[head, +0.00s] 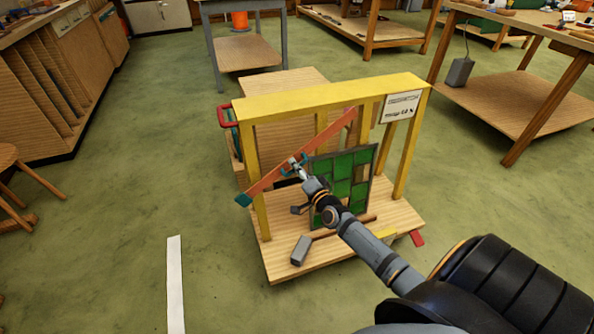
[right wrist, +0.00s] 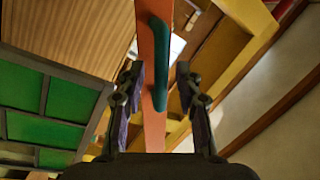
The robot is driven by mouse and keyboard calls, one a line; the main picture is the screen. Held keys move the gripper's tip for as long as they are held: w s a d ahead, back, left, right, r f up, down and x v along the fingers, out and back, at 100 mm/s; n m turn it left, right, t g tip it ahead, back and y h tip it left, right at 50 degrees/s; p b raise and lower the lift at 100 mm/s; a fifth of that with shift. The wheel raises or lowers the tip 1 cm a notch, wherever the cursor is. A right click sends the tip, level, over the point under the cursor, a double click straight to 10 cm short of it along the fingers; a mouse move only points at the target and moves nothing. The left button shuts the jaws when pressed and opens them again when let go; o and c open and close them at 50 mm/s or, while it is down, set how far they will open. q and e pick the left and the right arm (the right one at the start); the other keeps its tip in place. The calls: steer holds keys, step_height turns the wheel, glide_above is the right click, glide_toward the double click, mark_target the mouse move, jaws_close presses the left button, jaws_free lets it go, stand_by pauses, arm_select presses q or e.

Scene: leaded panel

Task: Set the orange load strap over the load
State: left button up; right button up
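The orange load strap (head: 275,180) is a long stiff bar with teal ends, slanting up to the right across the front of the yellow frame. A teal handle (right wrist: 159,65) stands on it in the right wrist view. The load, a green leaded panel (head: 342,178), stands upright on the cart, behind and right of my right gripper. My right gripper (head: 296,164) is at the strap's middle. In the right wrist view its fingers (right wrist: 159,85) are apart, one on each side of the strap and handle, with a gap visible. My left gripper is not in view.
The yellow frame (head: 330,94) rises from a wooden cart deck (head: 285,262) and carries a white label (head: 402,106). A grey block (head: 301,250) sits on the deck's front. Workbenches (head: 525,110) stand to the right and behind.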

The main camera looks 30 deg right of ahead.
steer(key=shift+w, duration=0.25)
jaws_close()
stand_by(0.3)
